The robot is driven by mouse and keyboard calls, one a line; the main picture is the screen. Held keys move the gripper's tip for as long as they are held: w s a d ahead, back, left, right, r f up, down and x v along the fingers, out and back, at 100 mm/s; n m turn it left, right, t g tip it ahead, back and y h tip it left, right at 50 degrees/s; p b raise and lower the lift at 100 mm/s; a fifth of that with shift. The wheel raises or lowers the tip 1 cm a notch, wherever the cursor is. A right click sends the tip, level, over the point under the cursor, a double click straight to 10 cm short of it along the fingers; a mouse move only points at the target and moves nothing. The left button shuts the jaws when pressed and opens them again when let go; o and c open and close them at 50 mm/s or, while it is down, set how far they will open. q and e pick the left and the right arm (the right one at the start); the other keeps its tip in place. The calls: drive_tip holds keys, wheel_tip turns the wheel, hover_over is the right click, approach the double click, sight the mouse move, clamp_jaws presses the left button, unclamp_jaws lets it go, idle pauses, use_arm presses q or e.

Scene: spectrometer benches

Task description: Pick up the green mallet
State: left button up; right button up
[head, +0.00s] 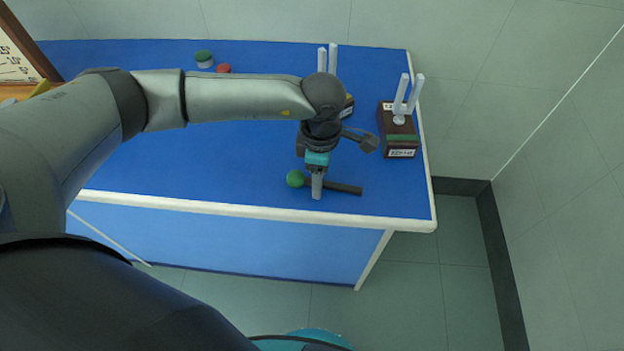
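The green mallet lies on the blue bench top near its front edge. Its round green head (295,178) points left and its dark handle (345,188) points right. My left gripper (317,192) reaches down over the mallet, at the handle close to the head. One finger shows in front of the handle; the other is hidden, so I cannot tell whether the fingers are closed on it. My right gripper is not in view.
Two tuning forks on dark boxes stand at the right of the blue bench (230,160); the right fork (400,112) is clear, the other (333,60) is partly behind my arm. A green-lidded jar (204,59) and a red item (224,68) sit at the back.

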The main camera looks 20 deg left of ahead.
use_arm(q)
clamp_jaws()
drive_tip(key=shift+r, duration=0.1)
idle(0.5)
